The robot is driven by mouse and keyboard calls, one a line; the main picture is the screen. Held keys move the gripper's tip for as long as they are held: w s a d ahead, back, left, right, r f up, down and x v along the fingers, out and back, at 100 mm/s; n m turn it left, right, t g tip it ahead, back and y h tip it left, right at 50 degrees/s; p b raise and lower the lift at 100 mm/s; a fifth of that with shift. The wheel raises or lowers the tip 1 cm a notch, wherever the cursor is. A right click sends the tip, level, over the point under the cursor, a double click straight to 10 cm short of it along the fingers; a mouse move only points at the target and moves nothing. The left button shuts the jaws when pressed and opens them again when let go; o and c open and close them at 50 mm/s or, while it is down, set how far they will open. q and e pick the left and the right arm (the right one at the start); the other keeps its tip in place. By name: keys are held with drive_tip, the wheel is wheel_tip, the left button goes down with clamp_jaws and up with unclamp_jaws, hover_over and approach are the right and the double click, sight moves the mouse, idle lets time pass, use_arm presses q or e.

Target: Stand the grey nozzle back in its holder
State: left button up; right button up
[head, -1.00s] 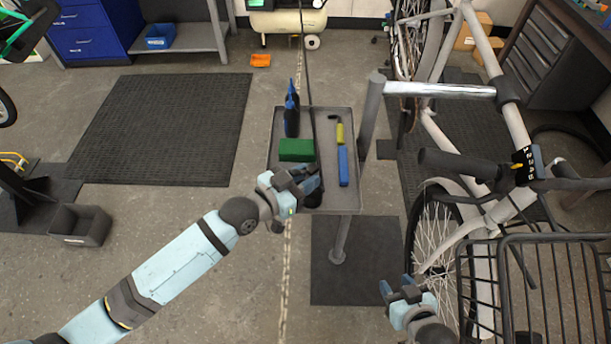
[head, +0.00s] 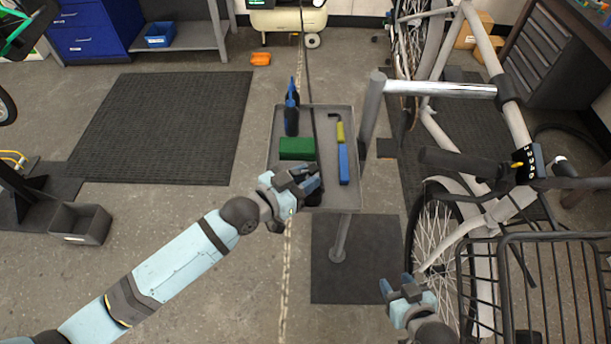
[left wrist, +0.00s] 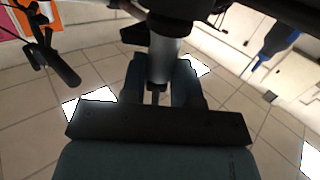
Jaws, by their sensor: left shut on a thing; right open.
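My left gripper (head: 309,178) is over the near edge of the grey tray (head: 350,202). In the left wrist view its fingers (left wrist: 161,85) are shut on the grey nozzle (left wrist: 166,58), a grey cylinder with a dark upper part. In the head view the nozzle is mostly hidden by the gripper. A dark piece (head: 314,198) shows just below the fingers at the tray's near end; I cannot tell whether it is the holder. My right gripper (head: 396,283) is open and empty at the lower right, beside the bike wheel.
On the tray are a green block (head: 297,148), a dark bottle with blue parts (head: 291,118), a yellow-handled tool (head: 340,132) and a blue block (head: 343,163). A thin dark hose (head: 306,70) runs down over the tray. A bike frame and wire basket (head: 540,280) fill the right.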

use_arm(q)
drive_tip(key=shift+f, duration=0.1)
drive_tip(key=shift+f+b, duration=0.45)
drive_tip(key=shift+f, duration=0.1)
drive_tip(key=shift+f, duration=0.1)
drive_tip(key=o, duration=1)
drive_tip(key=shift+o, duration=0.2)
